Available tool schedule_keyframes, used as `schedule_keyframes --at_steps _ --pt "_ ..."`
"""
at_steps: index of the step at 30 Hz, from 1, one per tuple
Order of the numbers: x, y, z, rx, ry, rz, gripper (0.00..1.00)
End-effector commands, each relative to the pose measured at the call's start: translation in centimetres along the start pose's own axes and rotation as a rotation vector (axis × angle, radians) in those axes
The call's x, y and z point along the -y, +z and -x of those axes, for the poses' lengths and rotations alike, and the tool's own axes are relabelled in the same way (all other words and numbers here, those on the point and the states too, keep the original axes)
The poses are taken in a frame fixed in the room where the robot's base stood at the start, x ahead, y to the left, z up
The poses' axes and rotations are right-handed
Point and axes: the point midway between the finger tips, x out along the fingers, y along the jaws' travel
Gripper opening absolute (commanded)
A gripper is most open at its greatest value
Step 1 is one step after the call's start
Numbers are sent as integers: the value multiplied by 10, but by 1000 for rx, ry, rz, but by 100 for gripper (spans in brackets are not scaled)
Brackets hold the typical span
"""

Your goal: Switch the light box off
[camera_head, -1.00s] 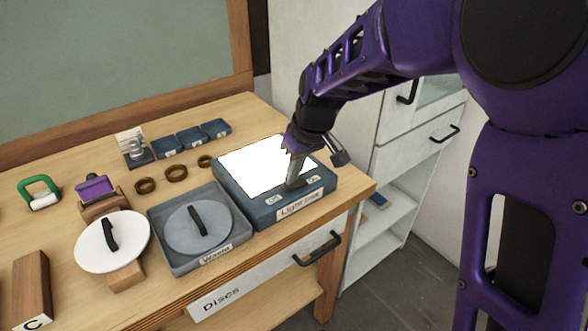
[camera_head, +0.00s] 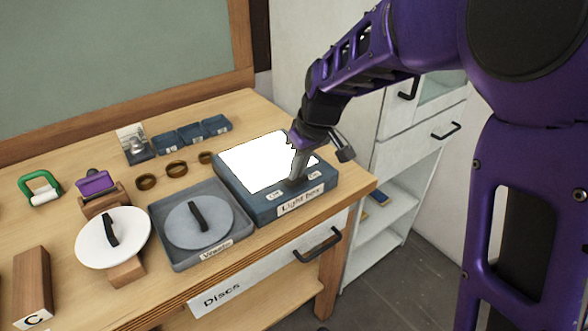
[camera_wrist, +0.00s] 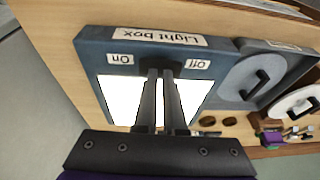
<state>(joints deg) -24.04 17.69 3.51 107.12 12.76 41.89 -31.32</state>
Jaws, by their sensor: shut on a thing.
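The light box (camera_head: 255,208) is a blue box at the right end of the wooden table, and its top panel (camera_head: 258,166) glows white. It also shows in the wrist view (camera_wrist: 100,45), with its lit panel (camera_wrist: 118,97). An On label (camera_wrist: 122,59) and an Off label (camera_wrist: 198,64) flank a dark switch (camera_wrist: 175,66) near the front edge. My gripper (camera_head: 296,178) points down at the switch between the labels. In the wrist view its two fingers (camera_wrist: 162,72) are close together on the switch, hiding most of it. I cannot tell which way the switch is set.
A tray (camera_head: 163,248) holding a grey disc stands left of the light box. A white disc (camera_head: 90,245) on a wooden stand is further left. Several dark rings (camera_head: 176,168) and small blue bins (camera_head: 190,135) lie behind. A white cabinet (camera_head: 400,150) stands to the right.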

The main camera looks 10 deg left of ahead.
Motion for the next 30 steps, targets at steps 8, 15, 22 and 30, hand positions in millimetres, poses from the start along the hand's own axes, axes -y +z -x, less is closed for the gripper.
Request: schedule_keyframes --at_steps 8,15,22,30 --pt "-2 2 0 5 2 -2 0" --pt "0 -12 32 -1 3 -4 0" --pt "5 -16 80 -5 4 -1 0" --pt "10 -16 126 -3 4 -2 0"
